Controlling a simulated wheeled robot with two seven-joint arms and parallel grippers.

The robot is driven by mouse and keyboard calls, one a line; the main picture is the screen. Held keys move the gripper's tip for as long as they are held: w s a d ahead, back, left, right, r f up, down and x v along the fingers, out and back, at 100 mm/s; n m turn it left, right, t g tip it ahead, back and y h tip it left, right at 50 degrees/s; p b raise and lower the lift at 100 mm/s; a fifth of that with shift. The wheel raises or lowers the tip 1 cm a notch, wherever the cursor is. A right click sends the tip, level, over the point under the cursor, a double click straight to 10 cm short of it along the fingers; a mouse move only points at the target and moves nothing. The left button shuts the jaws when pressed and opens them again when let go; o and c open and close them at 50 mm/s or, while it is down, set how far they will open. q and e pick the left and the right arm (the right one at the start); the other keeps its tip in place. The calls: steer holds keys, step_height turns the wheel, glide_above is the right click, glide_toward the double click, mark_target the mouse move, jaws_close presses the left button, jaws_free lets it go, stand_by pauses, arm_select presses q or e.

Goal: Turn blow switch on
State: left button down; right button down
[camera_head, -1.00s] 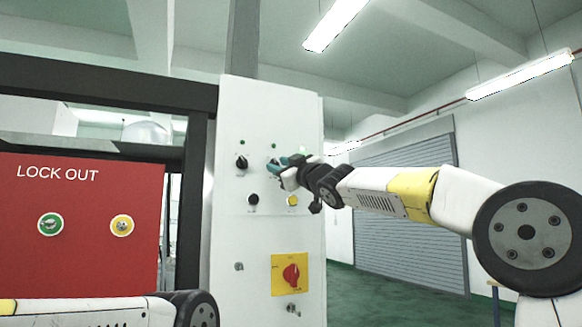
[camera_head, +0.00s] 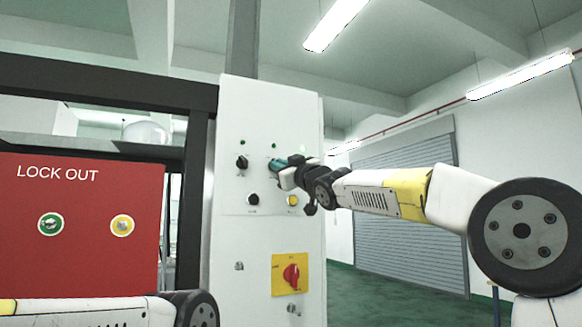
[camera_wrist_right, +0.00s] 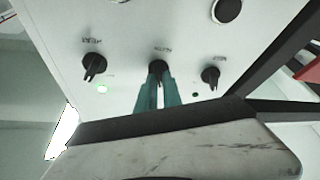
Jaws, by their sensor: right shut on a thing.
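The white control panel (camera_head: 230,215) has a row of black rotary switches. In the right wrist view, my right gripper (camera_wrist_right: 158,92) has its teal fingers shut on the middle switch (camera_wrist_right: 158,67), whose label is too blurred to read. Another switch (camera_wrist_right: 94,65) is to its left and one (camera_wrist_right: 211,75) to its right. In the head view, my right gripper (camera_head: 277,164) is at the panel, to the right of the uncovered switch (camera_head: 242,162), and hides the middle one. My left arm shows at the lower left, but its gripper is out of view.
Below the row are a black button (camera_head: 253,200), a yellow button (camera_head: 292,200) and a red rotary switch on a yellow plate (camera_head: 291,273). A red lock out board (camera_head: 85,255) stands at the left. One indicator lamp (camera_wrist_right: 102,89) glows pale green. Open floor lies to the right.

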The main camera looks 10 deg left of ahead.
steer(key=m+t+h, duration=0.1)
steer(key=m+h, duration=0.1)
steer(key=m, duration=0.3)
steer(key=m+t+h, duration=0.1)
steer(key=m+h, duration=0.1)
steer(key=m, duration=0.3)
steer(key=m+t+h, duration=0.2)
steer(key=m, duration=0.3)
steer(key=shift+s+a+h, duration=0.2)
steer(key=shift+a+h, duration=0.1)
steer(key=shift+m, duration=0.5)
steer(key=c, duration=1.5)
jaws_free()
steer(key=shift+s+d, duration=0.1)
steer(key=v, duration=0.7)
steer(key=shift+s+f, duration=0.2)
steer(key=shift+s, duration=0.05)
